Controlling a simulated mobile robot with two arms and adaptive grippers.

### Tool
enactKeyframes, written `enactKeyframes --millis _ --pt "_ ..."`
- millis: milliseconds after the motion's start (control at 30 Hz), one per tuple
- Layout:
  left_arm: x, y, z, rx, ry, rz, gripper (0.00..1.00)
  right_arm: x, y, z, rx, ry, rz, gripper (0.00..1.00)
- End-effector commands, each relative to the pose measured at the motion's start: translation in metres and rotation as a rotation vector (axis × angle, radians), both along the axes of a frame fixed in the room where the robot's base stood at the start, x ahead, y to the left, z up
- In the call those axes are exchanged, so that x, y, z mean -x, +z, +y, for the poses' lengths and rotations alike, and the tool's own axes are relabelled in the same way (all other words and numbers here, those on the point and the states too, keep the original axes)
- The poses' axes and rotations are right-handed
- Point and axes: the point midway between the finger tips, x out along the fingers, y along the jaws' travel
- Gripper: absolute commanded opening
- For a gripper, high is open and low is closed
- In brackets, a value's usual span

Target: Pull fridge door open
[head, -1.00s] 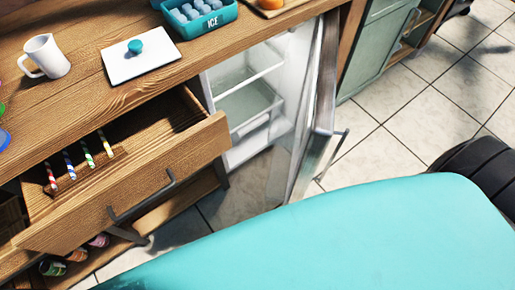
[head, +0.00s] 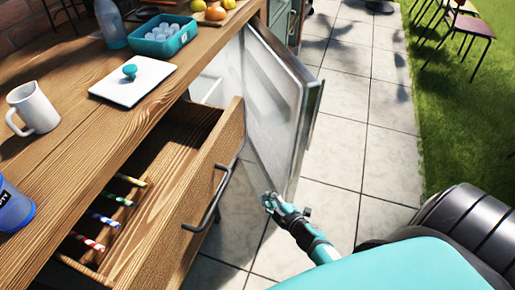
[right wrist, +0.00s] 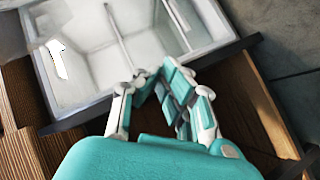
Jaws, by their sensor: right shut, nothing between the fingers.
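The fridge door (head: 272,112) stands open, swung out from the wooden counter with its pale inner side facing me. Part of the white fridge interior (head: 207,89) shows behind the drawer front in the head view. My right gripper (head: 268,201) is low near the door's bottom corner, shut and empty. In the right wrist view its fingers (right wrist: 150,82) lie in front of the open fridge's pale interior (right wrist: 95,62). I cannot tell whether the gripper touches the door. The door's outer handle is not clearly visible. My left gripper is not in view.
An open drawer (head: 205,185) with several striped straws juts out beside the fridge. A mug (head: 37,106), a white board (head: 110,84) and an ice tray (head: 182,40) sit on the counter. Paved floor (head: 345,150) lies clear right of the door.

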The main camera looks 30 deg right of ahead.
Motion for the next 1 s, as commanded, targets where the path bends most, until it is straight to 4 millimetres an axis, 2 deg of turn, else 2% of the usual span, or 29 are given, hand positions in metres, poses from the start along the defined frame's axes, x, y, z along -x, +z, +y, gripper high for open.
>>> enactKeyframes --millis 33,100,133,200,300,400,533,900,1000 --pt "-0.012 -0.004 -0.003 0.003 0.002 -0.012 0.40 -0.021 0.030 -0.007 0.104 0.056 -0.115 0.00" --pt "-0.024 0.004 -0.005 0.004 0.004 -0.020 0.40 -0.037 0.075 -0.011 0.250 0.126 -0.236 0.00" --pt "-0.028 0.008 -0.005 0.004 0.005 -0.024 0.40 -0.041 0.092 -0.012 0.305 0.151 -0.277 0.00" --pt "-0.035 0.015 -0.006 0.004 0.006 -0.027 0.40 -0.046 0.120 -0.014 0.414 0.194 -0.345 0.00" --pt "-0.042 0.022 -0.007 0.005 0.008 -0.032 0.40 -0.049 0.144 -0.014 0.507 0.230 -0.396 0.00" --pt "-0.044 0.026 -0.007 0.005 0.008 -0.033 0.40 -0.055 0.153 -0.014 0.542 0.242 -0.414 0.00" --pt "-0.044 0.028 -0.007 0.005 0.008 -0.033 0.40 -0.072 0.155 -0.010 0.543 0.243 -0.415 0.00" --pt "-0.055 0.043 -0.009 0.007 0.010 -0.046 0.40 -0.148 0.153 0.005 0.539 0.241 -0.413 0.00" --pt "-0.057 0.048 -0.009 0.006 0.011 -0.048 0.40 -0.145 0.152 -0.012 0.541 0.240 -0.409 0.00"
